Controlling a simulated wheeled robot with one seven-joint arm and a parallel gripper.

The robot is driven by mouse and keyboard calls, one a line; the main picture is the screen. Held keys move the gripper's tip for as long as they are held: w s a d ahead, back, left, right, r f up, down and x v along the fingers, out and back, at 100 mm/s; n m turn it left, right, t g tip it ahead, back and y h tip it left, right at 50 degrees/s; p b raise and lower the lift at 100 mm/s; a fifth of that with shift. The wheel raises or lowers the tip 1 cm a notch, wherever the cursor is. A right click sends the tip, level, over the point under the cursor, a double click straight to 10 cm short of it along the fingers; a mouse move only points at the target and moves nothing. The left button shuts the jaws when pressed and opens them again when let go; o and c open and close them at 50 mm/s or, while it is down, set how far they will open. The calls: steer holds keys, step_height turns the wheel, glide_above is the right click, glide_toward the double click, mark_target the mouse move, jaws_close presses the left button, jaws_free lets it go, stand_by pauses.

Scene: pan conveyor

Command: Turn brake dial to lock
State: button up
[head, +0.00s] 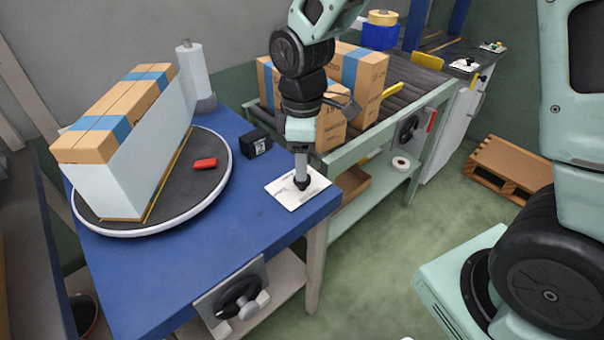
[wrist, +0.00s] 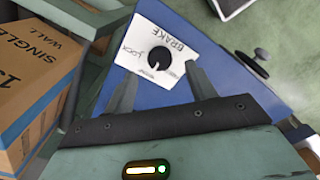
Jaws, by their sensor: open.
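The brake dial is a round black knob (wrist: 158,62) on a white card (wrist: 178,39) printed BRAKE, with LOCK on its left in the wrist view. A small white mark on the knob sits at its lower edge, away from the LOCK word. In the head view the card (head: 284,190) lies on the blue table's right corner, and the black dial shows under my fingers. My gripper (head: 302,174) points straight down over it. In the wrist view my open gripper (wrist: 163,84) has one finger on each side of the knob's lower part; contact cannot be told.
A turntable (head: 222,180) carries wrapped boxes (head: 125,115) and a red object (head: 205,163) on the blue table (head: 170,275). A small black box (head: 256,143) stands left of the card. A roller conveyor (head: 412,84) with cartons is close behind. Another dial (head: 240,298) is on the table's front.

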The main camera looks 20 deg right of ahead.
mark_target(302, 183)
steer(key=shift+f, duration=2.15)
steer(key=shift+c, duration=0.4)
steer(key=c, duration=0.9)
steer(key=m+p, duration=0.1)
steer(key=m, duration=0.1)
steer(key=shift+r+m, duration=0.15)
steer(key=shift+m, duration=0.25)
steer(key=m+p, duration=0.2)
steer(key=m, duration=0.1)
steer(key=shift+m, duration=0.3)
steer(key=m+p, duration=0.2)
steer(key=m, duration=0.3)
steer(key=shift+p, duration=0.4)
steer(key=shift+m, duration=0.4)
